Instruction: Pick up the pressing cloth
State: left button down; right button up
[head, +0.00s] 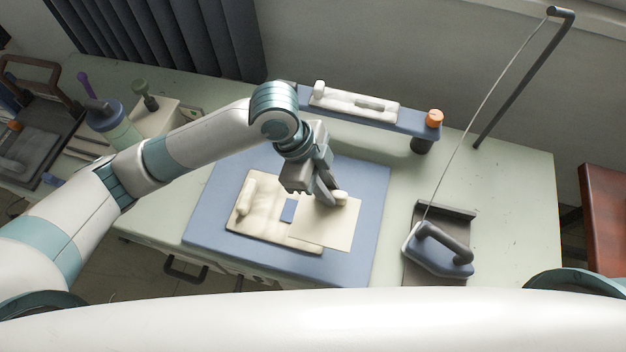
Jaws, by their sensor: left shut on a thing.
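The pressing cloth (328,232) is a thin beige square. It lies partly over a cream folded piece (258,222) on a blue mat (205,222). My left gripper (328,202) reaches down from above and is shut on the cloth near its upper edge. The fingers hide the spot where they hold it. The cloth looks nearly flat, and I cannot tell whether it is lifted. My right gripper is not in view.
A blue iron (440,258) with a cord stands on a dark rest to the right. A raised blue shelf (408,123) with a white item and an orange-topped piece stands behind the mat. Bottles and a dark tray (35,150) are at left. The pale table is clear at far right.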

aim_at(337, 208)
pick_arm(q)
jog(key=shift+s+d+r, duration=0.45)
jog(key=shift+s+r, duration=0.05)
jog(key=shift+s, duration=0.15)
jog(key=shift+s+d+r, duration=0.45)
jog(key=shift+s, duration=0.15)
